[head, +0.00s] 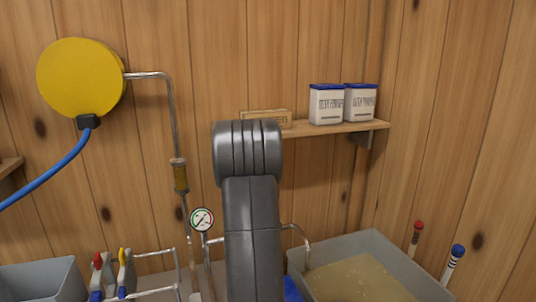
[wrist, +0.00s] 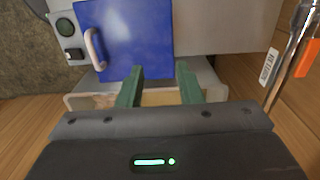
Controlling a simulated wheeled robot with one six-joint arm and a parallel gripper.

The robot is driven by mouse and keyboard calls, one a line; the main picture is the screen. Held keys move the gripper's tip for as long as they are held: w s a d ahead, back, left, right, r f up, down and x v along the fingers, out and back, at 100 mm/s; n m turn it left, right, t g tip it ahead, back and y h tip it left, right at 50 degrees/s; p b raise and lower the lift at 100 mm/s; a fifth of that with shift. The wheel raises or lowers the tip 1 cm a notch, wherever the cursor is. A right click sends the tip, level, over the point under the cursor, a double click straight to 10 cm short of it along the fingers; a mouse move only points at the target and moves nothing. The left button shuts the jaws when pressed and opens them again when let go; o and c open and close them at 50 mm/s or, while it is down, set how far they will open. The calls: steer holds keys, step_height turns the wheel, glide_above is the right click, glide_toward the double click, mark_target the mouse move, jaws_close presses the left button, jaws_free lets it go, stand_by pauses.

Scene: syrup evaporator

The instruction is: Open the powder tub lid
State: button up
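Two white tubs with blue lids stand side by side on the wall shelf in the head view, the left tub (head: 326,107) and the right tub (head: 361,105). Both lids look shut. Their dark labels are too blurred to read surely, so I cannot tell which is the powder tub. My gripper (wrist: 159,72) shows in the wrist view with its two green fingers apart and nothing seen held between them. In the head view my arm hides the gripper. Neither tub can be made out in the wrist view.
The wooden shelf (head: 345,128) also bears a small wooden sign (head: 262,115), partly behind my arm. Below stands a grey basin (head: 405,262) of tan liquid. A pressure gauge (head: 202,219) and pipe are left of my arm. A blue panel (wrist: 125,40) with a handle lies beyond my fingers.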

steer(key=shift+w+a+r+g, duration=0.1)
steer(key=shift+w+a+g, duration=0.05)
steer(key=shift+w+g, duration=0.3)
steer(key=shift+w+a+g, duration=0.15)
steer(key=shift+w+g, duration=0.1)
steer(key=shift+w, duration=0.25)
